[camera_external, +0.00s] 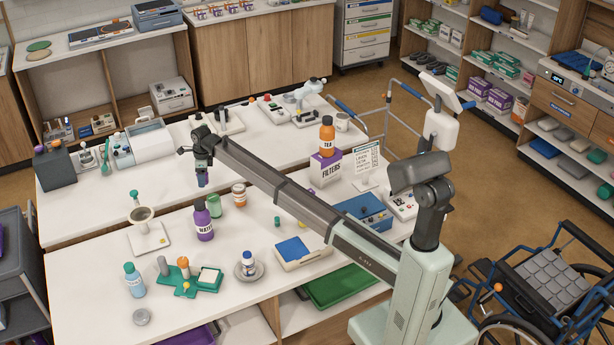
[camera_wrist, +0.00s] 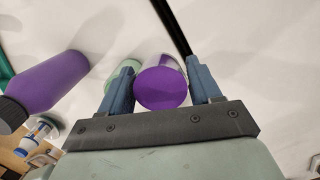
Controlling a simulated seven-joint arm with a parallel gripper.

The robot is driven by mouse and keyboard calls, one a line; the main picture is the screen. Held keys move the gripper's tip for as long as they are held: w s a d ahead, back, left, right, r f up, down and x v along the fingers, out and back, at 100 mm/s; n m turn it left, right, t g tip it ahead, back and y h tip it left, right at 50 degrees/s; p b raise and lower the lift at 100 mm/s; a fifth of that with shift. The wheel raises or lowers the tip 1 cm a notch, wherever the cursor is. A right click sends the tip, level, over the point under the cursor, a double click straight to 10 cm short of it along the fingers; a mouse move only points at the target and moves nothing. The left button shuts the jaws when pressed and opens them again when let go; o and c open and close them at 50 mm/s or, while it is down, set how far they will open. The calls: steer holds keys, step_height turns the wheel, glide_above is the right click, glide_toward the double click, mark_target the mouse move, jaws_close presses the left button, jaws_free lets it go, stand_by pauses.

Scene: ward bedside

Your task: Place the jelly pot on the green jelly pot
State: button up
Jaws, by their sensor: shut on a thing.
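My gripper (camera_wrist: 160,88) is shut on a purple-topped jelly pot (camera_wrist: 161,89), which sits between the two blue fingers in the wrist view. In the external view my gripper (camera_external: 202,178) hangs above the table, and the held pot is small and hard to make out there. The green jelly pot (camera_external: 213,206) stands on the table, below and slightly right of my gripper in the picture. In the wrist view the green jelly pot (camera_wrist: 126,67) shows beside the held pot, partly hidden by it and the left finger.
A purple water bottle (camera_external: 203,224) stands close to the green pot, and also shows at left in the wrist view (camera_wrist: 56,80). An orange-brown jar (camera_external: 239,195) stands to the right.

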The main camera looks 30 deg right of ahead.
steer(key=s+d+r+m, duration=0.1)
steer(key=d+r, duration=0.1)
steer(key=d, duration=1.2)
steer(key=d+r+m, duration=0.2)
steer(key=d, duration=1.2)
steer(key=shift+s+n, duration=2.5)
steer(key=shift+s, duration=0.2)
steer(key=shift+d+f, duration=0.15)
steer(key=shift+f, duration=1.5)
steer(key=shift+d+f, duration=0.15)
steer(key=shift+f, duration=1.55)
steer(key=shift+d+f, duration=0.15)
steer(key=shift+f, duration=1.5)
steer(key=shift+f, duration=0.1)
steer(key=o, duration=1.1)
